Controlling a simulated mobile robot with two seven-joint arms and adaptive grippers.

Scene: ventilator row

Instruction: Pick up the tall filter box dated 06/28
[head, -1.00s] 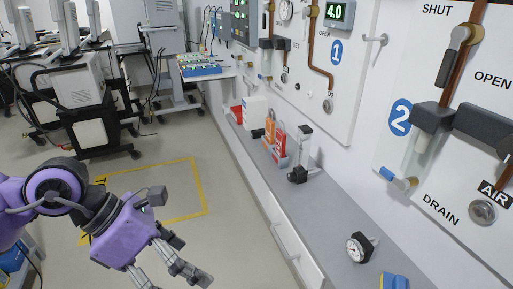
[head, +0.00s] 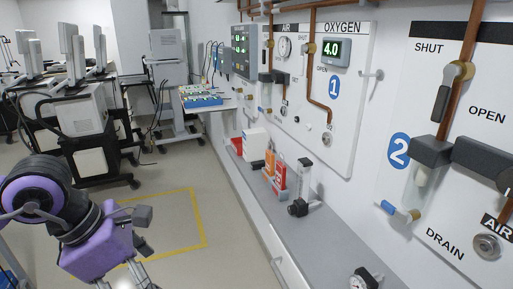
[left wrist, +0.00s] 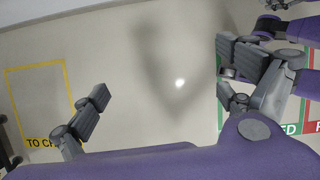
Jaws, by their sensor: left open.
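In the head view, several small packages stand on the grey ledge (head: 236,187) along the wall. There is a white box (head: 255,140), an orange package (head: 270,161) in front of it, and a red-and-white box (head: 280,174) nearer me. Any date on them is too small to read, so I cannot tell which is dated 06/28. My left gripper (head: 126,281) is low at the bottom left, over the floor and well apart from the ledge. The left wrist view shows its fingers (left wrist: 163,84) spread and empty above bare floor.
A black-and-clear flowmeter (head: 301,190) stands beside the boxes. A round gauge (head: 362,279) lies nearer on the ledge. Wall panels carry pipes, valves and a drain bowl. Ventilator carts (head: 85,125) stand at the left. The floor inside the yellow outline (head: 203,218) is clear.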

